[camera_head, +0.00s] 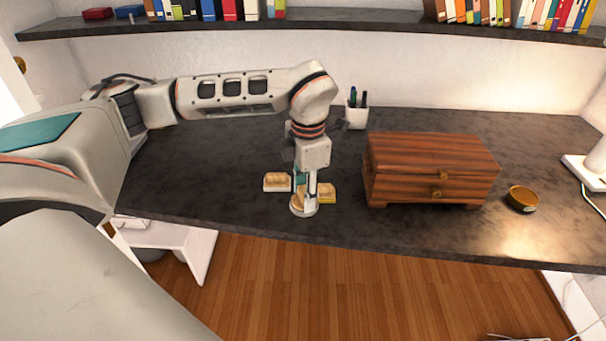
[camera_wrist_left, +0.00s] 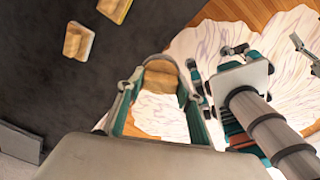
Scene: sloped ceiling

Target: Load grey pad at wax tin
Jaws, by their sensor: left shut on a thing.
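My left gripper (camera_head: 304,201) is shut on a tan-topped pad with a pale grey round base, low over the front of the dark desk. I take it as the grey pad (camera_head: 298,203). In the left wrist view the pad (camera_wrist_left: 160,76) sits between the teal-lined fingers of my left gripper (camera_wrist_left: 158,92). Whether its base touches the desk is unclear. The wax tin (camera_head: 522,198), round and golden with a dark lid, stands at the right, well away from the gripper. My right gripper is absent from the head view; teal and grey parts at the right of the wrist view are unclear.
A white-based pad (camera_head: 277,182) and a yellow-based pad (camera_head: 327,193) lie on either side of the left gripper. A wooden drawer chest (camera_head: 430,170) stands between the gripper and the tin. A pen cup (camera_head: 356,116) is behind. The desk's front edge is close.

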